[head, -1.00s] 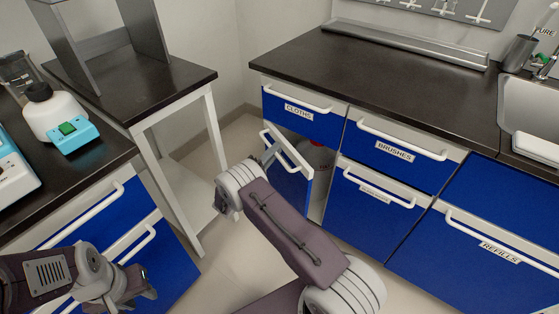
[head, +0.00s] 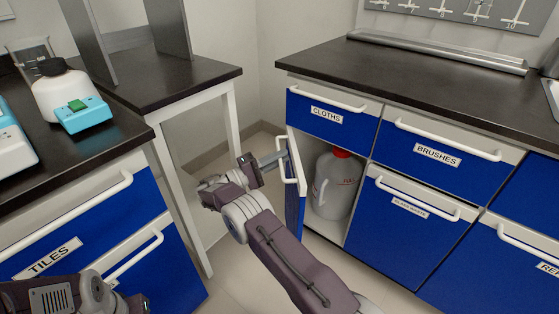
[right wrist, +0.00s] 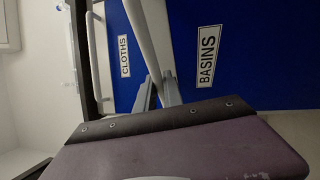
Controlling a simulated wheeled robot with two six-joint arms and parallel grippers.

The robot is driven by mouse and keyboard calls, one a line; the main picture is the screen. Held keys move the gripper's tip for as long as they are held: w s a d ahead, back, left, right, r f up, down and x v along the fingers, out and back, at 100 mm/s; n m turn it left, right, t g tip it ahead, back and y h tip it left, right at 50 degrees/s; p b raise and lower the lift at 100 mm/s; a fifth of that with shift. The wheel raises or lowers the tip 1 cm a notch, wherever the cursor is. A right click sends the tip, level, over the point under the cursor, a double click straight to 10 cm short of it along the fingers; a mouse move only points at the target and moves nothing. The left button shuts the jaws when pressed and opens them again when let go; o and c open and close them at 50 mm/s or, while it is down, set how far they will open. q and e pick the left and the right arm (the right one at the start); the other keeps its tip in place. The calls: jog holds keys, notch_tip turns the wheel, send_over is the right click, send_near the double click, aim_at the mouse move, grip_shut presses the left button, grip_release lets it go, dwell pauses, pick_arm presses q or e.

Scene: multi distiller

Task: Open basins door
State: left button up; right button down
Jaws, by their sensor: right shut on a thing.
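The blue basins door (head: 293,217) stands swung open below the CLOTHS drawer, nearly edge-on in the head view. Its BASINS label shows on the blue door face (right wrist: 230,75) in the right wrist view. My right gripper (head: 278,157) is shut on the door's white handle (head: 294,160); the handle also runs between the fingers in the right wrist view (right wrist: 143,38). A white jug with a red cap (head: 335,185) stands inside the opened cabinet. My left gripper (head: 138,304) is at the bottom left, mostly cut off, so its jaw state is unclear.
The closed CLOTHS drawer (head: 331,115) is above the door, and closed BRUSHES drawer (head: 440,150) is to its right. A white-legged side table (head: 190,185) stands left of my right gripper. Blue TILES drawers (head: 70,235) are at the left. Floor shows between them.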

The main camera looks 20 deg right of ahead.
jog(key=c, duration=1.5)
grip_release()
jog(key=shift+a, duration=0.25)
jog(key=a, duration=0.2)
jog(key=a+f, duration=0.1)
jog(key=a, duration=0.5)
jog(key=shift+s+a+f+b, duration=0.2)
jog(key=shift+s+f+b, duration=0.1)
jog(key=shift+f+b, duration=0.1)
